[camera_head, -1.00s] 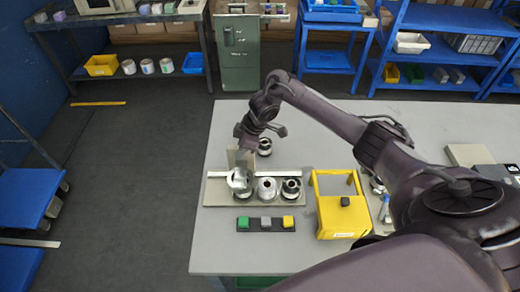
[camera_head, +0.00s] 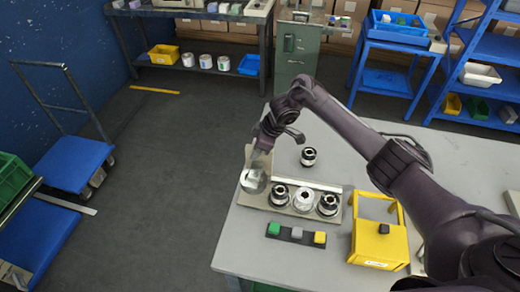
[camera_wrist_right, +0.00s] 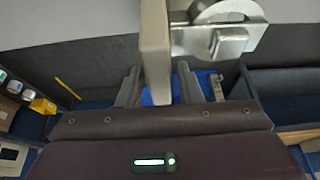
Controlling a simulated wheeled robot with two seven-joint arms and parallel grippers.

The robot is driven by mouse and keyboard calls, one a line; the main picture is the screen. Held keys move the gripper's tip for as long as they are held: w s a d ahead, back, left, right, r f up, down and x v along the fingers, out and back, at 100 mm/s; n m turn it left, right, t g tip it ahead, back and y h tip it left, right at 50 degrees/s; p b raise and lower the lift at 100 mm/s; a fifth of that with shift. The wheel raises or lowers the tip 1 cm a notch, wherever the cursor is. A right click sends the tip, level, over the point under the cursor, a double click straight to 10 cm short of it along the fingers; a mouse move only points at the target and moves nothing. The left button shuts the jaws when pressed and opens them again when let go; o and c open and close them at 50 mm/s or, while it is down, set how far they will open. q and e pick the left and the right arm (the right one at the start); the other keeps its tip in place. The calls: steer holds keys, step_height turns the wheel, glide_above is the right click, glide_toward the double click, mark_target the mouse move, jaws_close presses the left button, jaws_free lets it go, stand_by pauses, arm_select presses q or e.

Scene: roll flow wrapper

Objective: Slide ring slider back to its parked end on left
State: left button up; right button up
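In the head view, a beige base plate (camera_head: 250,199) lies on the grey table, with dark-and-silver round parts (camera_head: 303,200) in a row on it. At its left end stands an upright beige plate (camera_head: 258,162) with a bright silver ring part (camera_head: 253,183), which looks like the ring slider. My right gripper (camera_head: 264,143) is at the top of this upright plate. In the right wrist view the upright plate (camera_wrist_right: 155,45) shows between my gripper's two dark fingers (camera_wrist_right: 158,85), beside the silver ring part (camera_wrist_right: 222,32). Whether the fingers clamp it is unclear. My left gripper is not in view.
A loose round part (camera_head: 308,157) stands behind the base plate. A strip with green, grey and yellow blocks (camera_head: 296,236) lies in front. A yellow frame (camera_head: 377,244) stands to the right. The table's left edge is close to the base plate.

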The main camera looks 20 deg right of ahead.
steer(key=shift+o, duration=0.6)
steer(key=shift+f, duration=0.1)
steer(key=shift+d+r, duration=0.2)
steer(key=shift+r, duration=0.1)
steer(key=v, duration=0.7)
steer(key=shift+a+r+b, duration=0.1)
steer(key=shift+r+b, duration=0.05)
steer(key=shift+b, duration=0.25)
